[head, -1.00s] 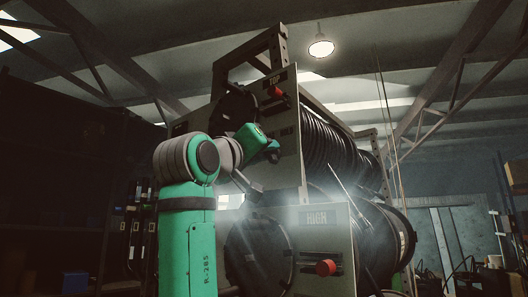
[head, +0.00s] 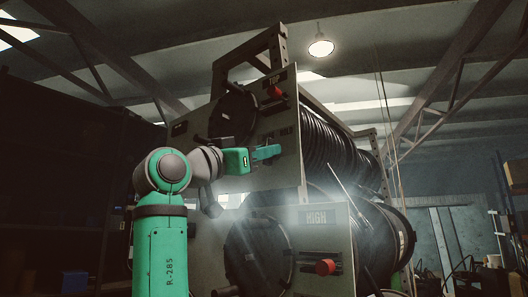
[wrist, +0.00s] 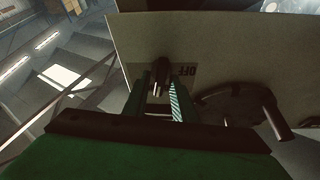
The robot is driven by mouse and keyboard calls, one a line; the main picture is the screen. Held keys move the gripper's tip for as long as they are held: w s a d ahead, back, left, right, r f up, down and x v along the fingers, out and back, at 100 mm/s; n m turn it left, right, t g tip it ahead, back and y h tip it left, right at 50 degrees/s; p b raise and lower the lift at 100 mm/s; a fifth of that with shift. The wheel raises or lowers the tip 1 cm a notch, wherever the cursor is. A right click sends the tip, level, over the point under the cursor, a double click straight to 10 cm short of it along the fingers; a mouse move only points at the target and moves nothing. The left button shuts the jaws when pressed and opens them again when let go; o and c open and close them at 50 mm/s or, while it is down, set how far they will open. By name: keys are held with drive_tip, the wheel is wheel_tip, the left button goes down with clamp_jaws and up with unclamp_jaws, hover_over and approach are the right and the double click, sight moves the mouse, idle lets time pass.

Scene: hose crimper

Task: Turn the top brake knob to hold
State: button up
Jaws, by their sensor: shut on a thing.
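The top reel's grey panel (head: 290,165) carries a TOP label and a HOLD label (head: 286,132). My green gripper (head: 268,152) is at this panel, just below the HOLD label. In the wrist view my gripper (wrist: 160,95) has its fingers on either side of a dark brake knob (wrist: 160,70) and is shut on it. An upside-down OFF label (wrist: 186,71) is right beside the knob. In the head view the fingers hide the knob. I cannot tell its exact angle.
A red knob (head: 275,92) sits above on the same panel. A dark reel disc with a crank handle (wrist: 278,122) is close to the right of my fingers in the wrist view. Below is the HIGH panel (head: 317,245) with another red knob (head: 326,267).

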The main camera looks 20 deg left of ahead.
drive_tip(key=shift+m+g+h, duration=0.45)
drive_tip(key=shift+m+h, duration=0.05)
drive_tip(key=shift+m, duration=0.9)
drive_tip(key=shift+m+g+h, duration=0.45)
drive_tip(key=shift+m+h, duration=0.05)
drive_tip(key=shift+m, duration=0.9)
drive_tip(key=o, duration=0.7)
drive_tip(key=shift+s+a, duration=0.1)
drive_tip(key=v, duration=1)
drive_tip(key=shift+s+a+f, duration=0.15)
drive_tip(key=shift+s+a, duration=0.05)
drive_tip(key=shift+s, duration=0.05)
